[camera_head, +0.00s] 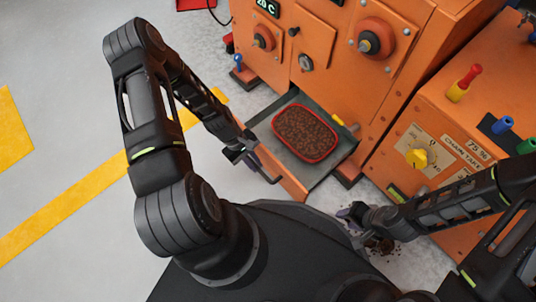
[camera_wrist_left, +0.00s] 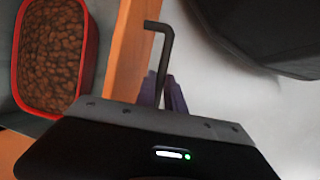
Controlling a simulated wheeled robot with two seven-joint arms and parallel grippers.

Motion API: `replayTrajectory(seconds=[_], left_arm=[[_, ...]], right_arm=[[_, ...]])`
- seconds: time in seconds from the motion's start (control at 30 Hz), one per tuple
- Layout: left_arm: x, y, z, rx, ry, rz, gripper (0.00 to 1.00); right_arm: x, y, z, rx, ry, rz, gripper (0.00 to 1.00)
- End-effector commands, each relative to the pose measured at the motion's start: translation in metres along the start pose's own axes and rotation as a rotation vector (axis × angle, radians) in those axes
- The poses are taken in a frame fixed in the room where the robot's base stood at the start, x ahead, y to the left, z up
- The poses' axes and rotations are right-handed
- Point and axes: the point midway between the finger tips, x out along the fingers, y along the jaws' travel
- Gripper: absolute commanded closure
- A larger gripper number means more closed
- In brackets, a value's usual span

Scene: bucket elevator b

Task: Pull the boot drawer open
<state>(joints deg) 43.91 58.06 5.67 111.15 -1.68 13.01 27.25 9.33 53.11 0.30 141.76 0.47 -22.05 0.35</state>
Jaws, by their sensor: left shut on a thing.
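The boot drawer (camera_head: 292,184) stands out from the orange machine, its orange front panel toward me. A red-rimmed tray (camera_head: 334,148) of brown pellets sits in it; the tray also shows in the left wrist view (camera_wrist_left: 88,60). My left gripper (camera_head: 240,153) is shut on the drawer's dark bar handle (camera_head: 268,176). In the left wrist view the bent handle (camera_wrist_left: 163,55) runs down between my left fingers (camera_wrist_left: 164,96). My right gripper (camera_head: 352,213) is low beside the machine, away from the drawer; its finger gap is unclear.
The orange machine (camera_head: 330,70) with knobs rises behind the drawer. Dark crumbs (camera_head: 384,246) lie on the floor near my right gripper. The grey floor at the left is clear, with yellow stripes.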

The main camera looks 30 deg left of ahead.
Motion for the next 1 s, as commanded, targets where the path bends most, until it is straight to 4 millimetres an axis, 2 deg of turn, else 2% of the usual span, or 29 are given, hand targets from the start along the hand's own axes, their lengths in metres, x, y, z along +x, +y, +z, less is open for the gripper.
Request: replayTrajectory(seconds=[0.1, 0.2, 0.6, 0.63, 0.9, 1.0], left_arm=[[-0.004, -0.015, 0.002, -0.003, -0.003, -0.001, 1.00], [-0.004, -0.022, 0.003, -0.001, -0.003, -0.001, 1.00], [-0.004, -0.025, 0.003, 0.000, -0.003, -0.001, 1.00], [-0.004, -0.025, 0.003, 0.000, -0.003, -0.001, 0.86], [-0.004, -0.025, 0.002, 0.000, -0.002, 0.000, 0.65], [-0.004, -0.025, 0.002, 0.000, -0.001, 0.000, 0.65]], right_arm=[[-0.005, -0.002, 0.000, 0.000, -0.002, 0.000, 0.64], [-0.006, -0.002, 0.001, 0.000, -0.004, 0.000, 0.64], [-0.006, -0.002, 0.001, 0.000, -0.005, 0.000, 0.64], [-0.006, -0.002, 0.001, 0.000, -0.005, 0.000, 0.64], [-0.006, -0.002, 0.001, 0.000, -0.005, 0.000, 0.64], [-0.006, -0.002, 0.001, 0.000, -0.005, 0.000, 0.64]])
